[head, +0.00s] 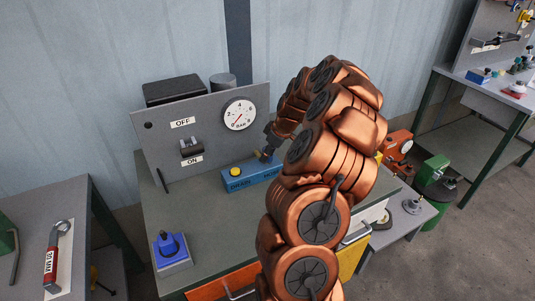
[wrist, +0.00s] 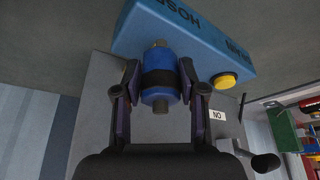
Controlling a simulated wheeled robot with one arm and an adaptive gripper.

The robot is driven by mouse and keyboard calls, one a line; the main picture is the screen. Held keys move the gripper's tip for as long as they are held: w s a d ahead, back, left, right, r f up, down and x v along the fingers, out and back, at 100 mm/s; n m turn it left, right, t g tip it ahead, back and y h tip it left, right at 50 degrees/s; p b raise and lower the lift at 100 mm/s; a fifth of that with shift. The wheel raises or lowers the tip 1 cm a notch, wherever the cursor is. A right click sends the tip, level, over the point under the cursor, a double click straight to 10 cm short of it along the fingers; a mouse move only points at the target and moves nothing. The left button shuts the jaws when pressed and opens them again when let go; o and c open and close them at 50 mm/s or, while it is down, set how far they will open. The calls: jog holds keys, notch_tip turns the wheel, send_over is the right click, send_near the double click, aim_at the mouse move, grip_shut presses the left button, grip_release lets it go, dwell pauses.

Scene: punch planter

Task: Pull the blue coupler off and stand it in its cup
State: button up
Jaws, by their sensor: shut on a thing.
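In the wrist view, the blue coupler (wrist: 157,62) has a black band and metal stubs at both ends. My gripper (wrist: 158,82) is shut on it, one finger on each side of the band. The coupler's upper end overlaps the blue block (wrist: 205,40), which has a yellow button; I cannot tell whether they are joined. In the head view the blue block (head: 238,182) sits on the bench before the grey panel, with my gripper (head: 266,150) at its right end. A blue cup-like holder (head: 170,246) on a base stands at the bench's front left.
The grey panel (head: 215,140) carries a pressure gauge (head: 240,114) and an OFF/ON lever (head: 191,148). The bench top (head: 205,218) is clear between the block and the holder. A side table with a red-handled tool (head: 53,260) stands at left.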

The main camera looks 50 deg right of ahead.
grip_shut()
jog(key=shift+r+b, duration=0.35)
jog(key=shift+r, duration=2.25)
jog(key=shift+r, duration=1.95)
